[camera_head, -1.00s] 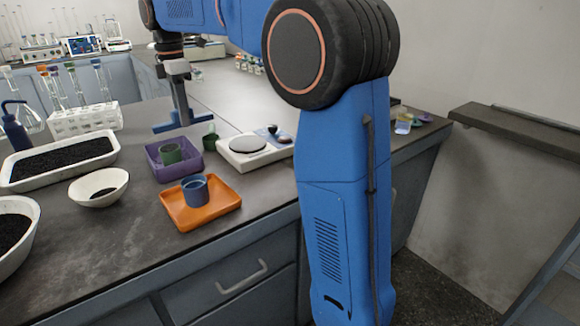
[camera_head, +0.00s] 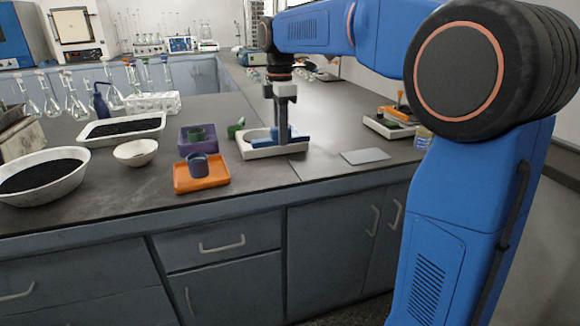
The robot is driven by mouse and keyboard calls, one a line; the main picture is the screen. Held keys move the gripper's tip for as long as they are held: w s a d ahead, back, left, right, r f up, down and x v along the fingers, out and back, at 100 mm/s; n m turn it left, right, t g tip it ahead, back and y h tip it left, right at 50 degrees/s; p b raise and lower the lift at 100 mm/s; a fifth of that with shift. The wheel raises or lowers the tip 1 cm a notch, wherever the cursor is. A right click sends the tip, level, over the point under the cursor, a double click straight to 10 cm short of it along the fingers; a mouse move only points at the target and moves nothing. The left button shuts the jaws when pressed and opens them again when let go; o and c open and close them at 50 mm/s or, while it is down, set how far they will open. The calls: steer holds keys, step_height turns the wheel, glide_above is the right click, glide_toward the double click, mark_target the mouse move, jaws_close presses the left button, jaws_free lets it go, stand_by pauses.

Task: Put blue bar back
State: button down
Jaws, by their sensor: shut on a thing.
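My gripper (camera_head: 283,137) points straight down in the middle of the view. It is shut on the blue bar (camera_head: 299,138), which lies crosswise at its lower end. The middle of the bar is hidden behind my fingers. The bar appears over or just behind the white balance (camera_head: 268,152) on the bench; I cannot tell whether it touches it.
An orange tray (camera_head: 215,183) with a blue-grey cup and a purple tray (camera_head: 186,145) with a green cup stand left of the balance. A flat grey plate (camera_head: 365,156) lies to the right. A low device (camera_head: 388,126) stands farther right.

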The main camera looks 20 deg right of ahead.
mark_target(282, 169)
steer(key=shift+f, duration=4.15)
steer(key=shift+f, duration=0.1)
steer(key=c, duration=1.6)
jaws_free()
steer(key=shift+o, duration=0.2)
step_height(282, 169, up, 12)
steer(key=shift+r, duration=0.15)
steer(key=s+d+f+m+t, duration=0.1)
steer(key=s+d+f+m, duration=0.1)
steer(key=s+f+m, duration=0.4)
steer(key=s+d+f+m+t, duration=0.2)
steer(key=s+f+m, duration=0.4)
steer(key=s, duration=1)
steer(key=s+d+f+m+t, duration=0.1)
steer(key=s+d+f+m, duration=0.2)
steer(key=s+f+m, duration=0.3)
steer(key=s+f, duration=0.2)
steer(key=s, duration=0.3)
steer(key=shift+s+t, duration=0.2)
steer(key=shift+t, duration=0.2)
